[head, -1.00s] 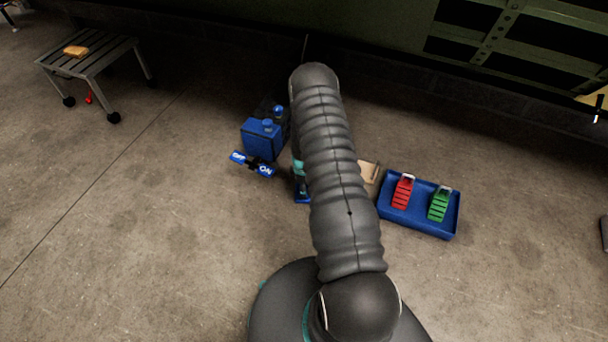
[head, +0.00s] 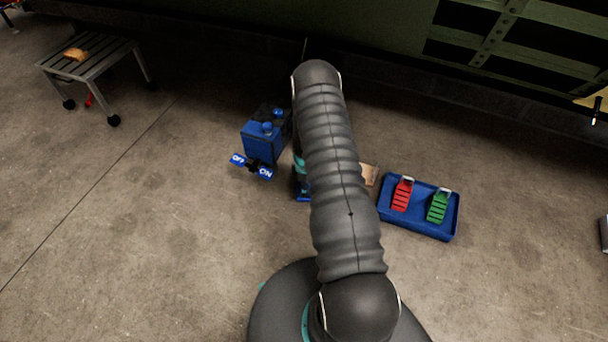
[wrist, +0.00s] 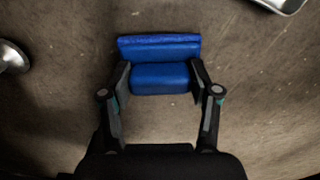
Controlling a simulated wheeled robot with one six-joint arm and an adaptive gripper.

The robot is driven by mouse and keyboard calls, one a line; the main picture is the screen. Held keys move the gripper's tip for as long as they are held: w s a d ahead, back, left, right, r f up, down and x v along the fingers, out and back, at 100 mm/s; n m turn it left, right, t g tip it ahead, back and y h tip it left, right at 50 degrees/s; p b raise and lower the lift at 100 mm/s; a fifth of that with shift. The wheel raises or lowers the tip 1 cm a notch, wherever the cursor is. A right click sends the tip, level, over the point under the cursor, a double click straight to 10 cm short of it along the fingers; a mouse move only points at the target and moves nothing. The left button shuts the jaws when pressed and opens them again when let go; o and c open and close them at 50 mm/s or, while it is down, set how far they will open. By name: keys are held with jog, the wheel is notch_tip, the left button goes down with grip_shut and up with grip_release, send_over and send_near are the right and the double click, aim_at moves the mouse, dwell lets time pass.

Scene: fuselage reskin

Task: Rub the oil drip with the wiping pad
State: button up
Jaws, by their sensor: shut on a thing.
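The blue wiping pad (wrist: 160,77) is between the two fingers of my gripper (wrist: 160,84) in the wrist view. The gripper is shut on it, with a finger at each side. The pad has a thick block and a wider blue strip along its far edge. Concrete floor shows around it; I cannot tell whether the pad touches a surface. In the head view my arm hides most of the gripper, and a bit of blue (head: 303,193) shows at the arm's left edge. I cannot make out the oil drip for certain in either view.
A blue box (head: 264,141) and an OFF/ON rocker (head: 252,166) stand left of my arm. A slatted table (head: 105,57) stands far left. Open floor lies between.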

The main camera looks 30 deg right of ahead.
jog(key=shift+w+a+r+p, duration=0.15)
jog(key=shift+a+r, duration=0.05)
jog(key=shift+r, duration=0.3)
jog(key=shift+w+a+r+p, duration=0.1)
jog(key=shift+a+r+p, duration=0.1)
jog(key=shift+r, duration=0.3)
jog(key=shift+r+p, duration=0.85)
jog(key=shift+r, duration=1.35)
